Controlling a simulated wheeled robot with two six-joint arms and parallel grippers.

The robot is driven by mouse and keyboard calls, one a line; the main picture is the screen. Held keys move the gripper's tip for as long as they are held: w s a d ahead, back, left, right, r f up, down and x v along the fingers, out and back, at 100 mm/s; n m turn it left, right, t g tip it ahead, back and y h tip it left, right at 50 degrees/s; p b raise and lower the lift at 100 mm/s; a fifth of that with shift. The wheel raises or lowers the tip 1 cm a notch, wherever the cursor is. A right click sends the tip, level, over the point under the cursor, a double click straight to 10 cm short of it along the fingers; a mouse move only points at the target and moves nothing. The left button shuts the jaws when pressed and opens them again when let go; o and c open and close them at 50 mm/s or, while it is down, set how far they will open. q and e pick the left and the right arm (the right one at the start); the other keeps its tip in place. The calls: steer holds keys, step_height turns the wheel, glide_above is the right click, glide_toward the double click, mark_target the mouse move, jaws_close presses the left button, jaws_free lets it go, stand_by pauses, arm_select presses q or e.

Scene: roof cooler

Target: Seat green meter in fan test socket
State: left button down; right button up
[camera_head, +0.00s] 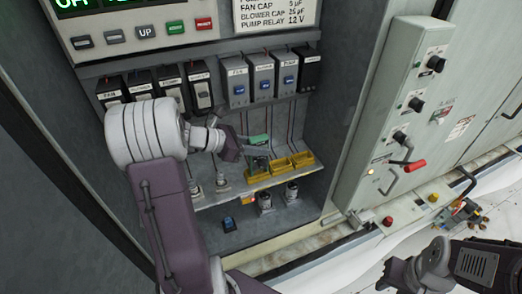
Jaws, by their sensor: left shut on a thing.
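The green meter (259,139) is in the jaws of my left gripper (246,151), above the shelf inside the open cabinet. The gripper covers part of it. Just below it are yellow holders (281,165) in a row on the shelf. Behind and above hang grey modules with blue parts; the leftmost grey module (237,88) is labelled FAN. I cannot tell which part is the fan test socket. My right arm comes in at the lower right; its gripper (385,282) is small and its jaws are unclear.
Black modules (139,86) hang in the upper left of the cabinet. Silver cylinders (264,200) and a small blue item (229,224) are on the lower level. A knob panel (400,105) with a red-handled lever (415,165) stands at the right. Loose parts lie on the right ledge.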

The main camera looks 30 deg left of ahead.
arm_select(q)
steer(key=shift+w+a, duration=0.7)
steer(key=shift+a, duration=0.05)
step_height(320, 180, down, 4)
steer(key=shift+r+b, duration=0.1)
steer(key=shift+b, duration=1.15)
steer(key=shift+s+f, duration=0.1)
steer(key=shift+f, duration=0.1)
steer(key=c, duration=1.1)
jaws_free()
steer(key=b+v, duration=0.2)
steer(key=v, duration=0.7)
